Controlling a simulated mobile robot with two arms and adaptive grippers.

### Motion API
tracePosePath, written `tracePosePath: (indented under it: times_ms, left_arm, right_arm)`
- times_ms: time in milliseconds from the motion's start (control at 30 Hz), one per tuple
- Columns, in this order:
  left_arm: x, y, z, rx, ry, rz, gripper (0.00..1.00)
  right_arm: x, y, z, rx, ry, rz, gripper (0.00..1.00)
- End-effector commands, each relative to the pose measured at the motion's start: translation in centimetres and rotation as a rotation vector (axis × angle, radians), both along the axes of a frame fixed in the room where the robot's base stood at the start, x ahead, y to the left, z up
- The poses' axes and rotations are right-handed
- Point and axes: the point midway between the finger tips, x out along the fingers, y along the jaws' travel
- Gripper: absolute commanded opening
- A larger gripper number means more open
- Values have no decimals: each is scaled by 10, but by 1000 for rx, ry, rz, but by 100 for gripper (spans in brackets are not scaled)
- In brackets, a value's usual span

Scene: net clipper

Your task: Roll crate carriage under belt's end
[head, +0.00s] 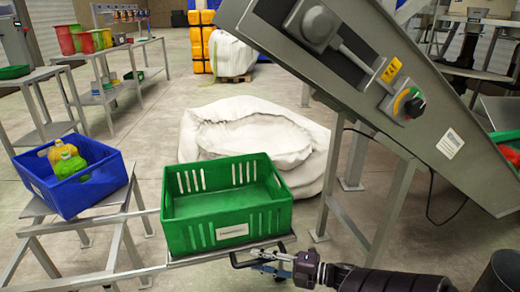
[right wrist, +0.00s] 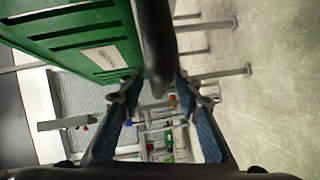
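An empty green crate (head: 228,236) sits on a grey metal carriage (head: 190,262) at the front middle of the head view. My right gripper (head: 262,262) is at the carriage's front right edge, by a dark handle bar. In the right wrist view the fingers (right wrist: 160,95) stand apart, with the dark bar (right wrist: 155,45) between them; I cannot tell whether either finger touches it. The crate's side (right wrist: 85,40) also shows there. The grey inclined belt conveyor (head: 440,140) has its raised end at the upper middle, beyond and right of the crate. My left gripper is out of view.
A blue crate (head: 70,195) with yellow and green bottles stands on a metal stand at left. A large white sack (head: 255,140) lies on the floor behind the green crate. Conveyor legs (head: 385,215) stand at right. Open floor lies between the left racks and sack.

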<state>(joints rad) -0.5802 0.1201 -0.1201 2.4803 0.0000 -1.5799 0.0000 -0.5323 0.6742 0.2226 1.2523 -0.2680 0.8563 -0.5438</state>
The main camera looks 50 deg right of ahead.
Motion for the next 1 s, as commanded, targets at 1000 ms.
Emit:
tracePosePath:
  times_ms: [1000]
  left_arm:
    - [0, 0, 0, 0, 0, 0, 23]
  right_arm:
    - [-115, -38, 14, 0, 0, -2, 32]
